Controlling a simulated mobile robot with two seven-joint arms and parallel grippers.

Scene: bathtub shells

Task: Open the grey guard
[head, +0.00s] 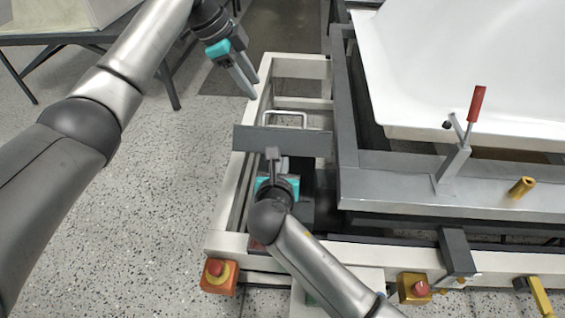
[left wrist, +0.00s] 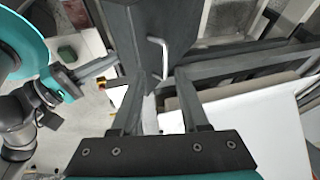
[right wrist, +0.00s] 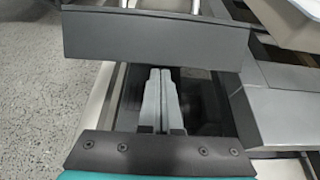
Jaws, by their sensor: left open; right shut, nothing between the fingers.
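The grey guard (head: 283,141) is a flat dark grey panel across the left end of the pale frame. A bright bent handle (head: 287,115) stands on its far side. The guard also shows across the top of the right wrist view (right wrist: 155,38). In the left wrist view the handle (left wrist: 163,52) lies just beyond my fingertips. My left gripper (head: 253,88) is open and empty, up and left of the handle, apart from it. My right gripper (head: 273,153) is shut and empty at the guard's near side; whether it touches the guard I cannot tell.
A white bathtub shell (head: 420,70) rests on the grey frame (head: 400,190) at the right. A red-handled clamp (head: 476,105) stands at its near edge. Red push buttons on an orange box (head: 218,275) and a yellow box (head: 415,288) sit along the front. Speckled floor is clear at left.

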